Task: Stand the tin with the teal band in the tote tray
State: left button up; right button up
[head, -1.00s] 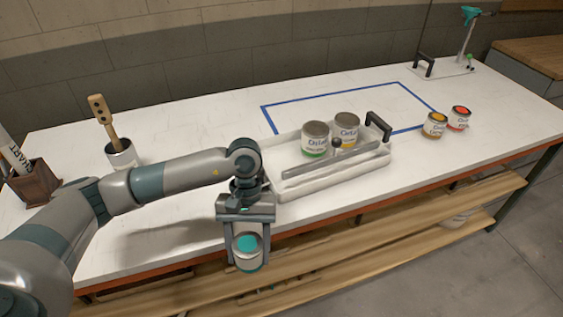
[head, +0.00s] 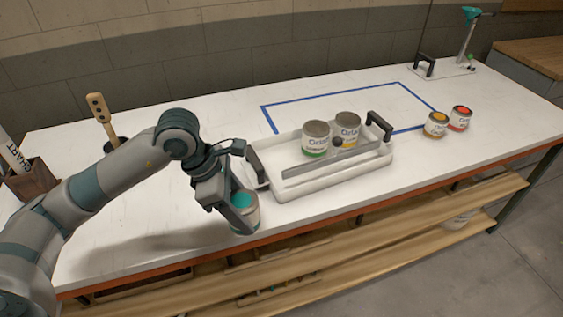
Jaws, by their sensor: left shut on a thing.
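The tin with the teal top (head: 244,211) is in my left gripper (head: 241,208), at the front edge of the table, left of the tray. The gripper is shut on the tin and covers part of it. I cannot tell whether the tin touches the table. The white tote tray (head: 335,182) has black end handles and a long grey bar. A green-banded tin (head: 316,140) and a yellow-banded tin (head: 346,130) stand along its far side. The near part of the tray looks empty. My right gripper is not in view.
A blue tape outline (head: 330,93) lies behind the tray. Two small tins, yellow-topped (head: 436,125) and red-topped (head: 460,118), stand to the right. A wooden stirrer (head: 101,115) and a brown box (head: 32,180) are at the left. A clamp stand (head: 466,40) is at the back right.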

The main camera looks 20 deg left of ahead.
aim_at(280, 161)
jog(key=i, duration=1)
